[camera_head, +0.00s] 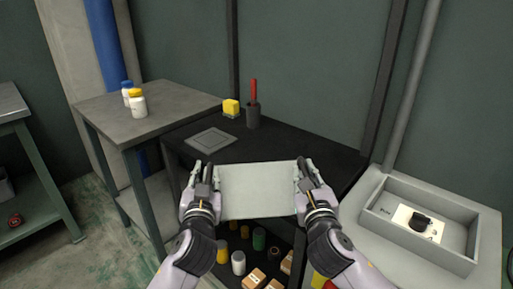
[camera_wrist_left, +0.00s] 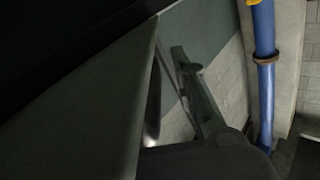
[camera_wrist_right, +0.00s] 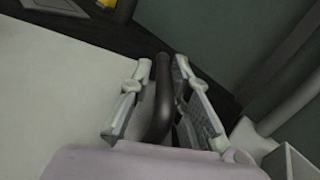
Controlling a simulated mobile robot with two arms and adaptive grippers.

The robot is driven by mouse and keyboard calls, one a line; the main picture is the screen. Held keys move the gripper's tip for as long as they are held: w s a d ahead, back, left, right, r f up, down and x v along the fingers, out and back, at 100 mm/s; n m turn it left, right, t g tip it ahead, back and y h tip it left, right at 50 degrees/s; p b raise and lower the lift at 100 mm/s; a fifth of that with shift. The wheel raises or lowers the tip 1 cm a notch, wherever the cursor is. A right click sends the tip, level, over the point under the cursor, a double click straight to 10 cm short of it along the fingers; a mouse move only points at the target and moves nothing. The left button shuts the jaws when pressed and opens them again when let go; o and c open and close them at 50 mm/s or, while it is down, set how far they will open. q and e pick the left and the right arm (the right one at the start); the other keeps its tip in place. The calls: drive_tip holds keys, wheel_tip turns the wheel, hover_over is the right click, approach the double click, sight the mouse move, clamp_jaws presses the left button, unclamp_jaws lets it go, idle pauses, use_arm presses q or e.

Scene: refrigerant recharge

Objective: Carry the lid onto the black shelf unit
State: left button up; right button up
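The lid (camera_head: 258,190) is a flat pale grey panel between my two grippers, in front of and partly over the black shelf unit (camera_head: 315,153). My left gripper (camera_head: 206,170) is at the lid's left edge and appears shut on its dark handle. My right gripper (camera_head: 306,170) is at the right edge. In the right wrist view the fingers of the right gripper (camera_wrist_right: 160,85) flank a dark curved handle beside the pale lid (camera_wrist_right: 60,95). The left wrist view is dark, and the left grip is largely hidden there.
A square grey plate (camera_head: 211,140), a yellow block (camera_head: 231,108) and a dark cup with a red-handled tool (camera_head: 253,100) occupy the shelf top's back and left. Bottles and boxes stand below. A grey table (camera_head: 165,113) adjoins left; a grey unit with a recess (camera_head: 385,238) stands right.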

use_arm(q)
drive_tip(key=shift+o, duration=0.7)
use_arm(e)
drive_tip(key=shift+o, duration=0.7)
drive_tip(key=shift+s+f, duration=0.1)
drive_tip(key=shift+f, duration=0.85)
use_arm(q)
drive_tip(key=shift+o, duration=0.5)
drive_tip(key=o, duration=0.7)
drive_tip(key=shift+d, duration=0.15)
drive_tip(key=s, duration=0.8)
drive_tip(key=shift+d, duration=0.25)
use_arm(e)
drive_tip(key=shift+s, duration=0.1)
use_arm(q)
drive_tip(key=shift+d, duration=0.1)
use_arm(e)
drive_tip(key=s, duration=0.2)
drive_tip(key=s+r, duration=0.1)
drive_tip(key=s, duration=0.4)
drive_tip(key=shift+s+d+r, duration=0.1)
drive_tip(key=shift+d+r, duration=0.05)
drive_tip(key=shift+d, duration=0.2)
drive_tip(key=shift+s+r, duration=0.15)
drive_tip(key=shift+s, duration=0.1)
